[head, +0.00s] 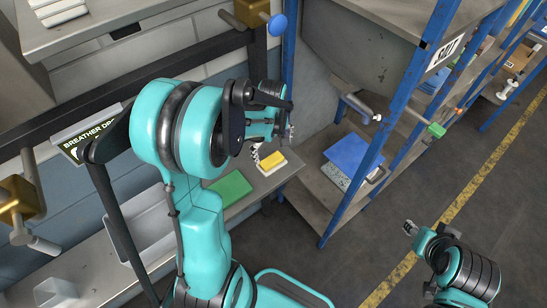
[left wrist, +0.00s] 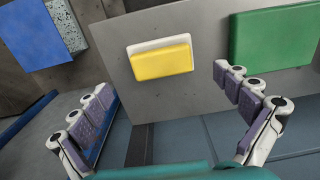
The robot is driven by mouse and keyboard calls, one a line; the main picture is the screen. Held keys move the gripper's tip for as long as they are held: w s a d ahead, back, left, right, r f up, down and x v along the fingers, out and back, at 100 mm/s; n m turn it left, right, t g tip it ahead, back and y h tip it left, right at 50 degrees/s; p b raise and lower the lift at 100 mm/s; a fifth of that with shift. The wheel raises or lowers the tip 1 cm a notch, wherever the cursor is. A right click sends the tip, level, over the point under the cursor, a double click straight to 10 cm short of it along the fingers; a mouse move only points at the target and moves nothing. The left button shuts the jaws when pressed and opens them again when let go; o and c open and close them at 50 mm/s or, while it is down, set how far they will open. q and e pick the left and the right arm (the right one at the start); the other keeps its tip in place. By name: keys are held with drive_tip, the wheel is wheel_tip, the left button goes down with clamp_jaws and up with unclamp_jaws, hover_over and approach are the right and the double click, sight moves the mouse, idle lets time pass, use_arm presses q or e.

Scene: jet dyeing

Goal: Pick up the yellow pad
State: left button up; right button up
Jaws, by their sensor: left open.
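The yellow pad (head: 271,160) sits on a white base on the grey bench at the head view's centre. In the left wrist view the yellow pad (left wrist: 161,62) lies flat, with the white base (left wrist: 140,46) showing along its far edge. My left gripper (head: 284,128) is just above the pad in the head view. In the left wrist view its fingers (left wrist: 165,82) are spread wide, one to each side of the pad, with nothing between them. My right gripper (head: 411,228) is far off at lower right, over the floor, too small to read.
A green pad (head: 230,188) lies beside the yellow one, close to a left finger in the left wrist view (left wrist: 272,38). A blue pad (head: 354,152) lies on the shelf at right. A blue rack post (head: 352,190) stands between bench and floor.

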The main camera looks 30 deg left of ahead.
sight(272, 160)
use_arm(q)
wheel_tip(272, 160, down, 6)
drive_tip(key=shift+a+b, duration=0.1)
drive_tip(key=shift+b, duration=0.65)
drive_tip(key=shift+s, duration=0.1)
drive_tip(key=c, duration=1.3)
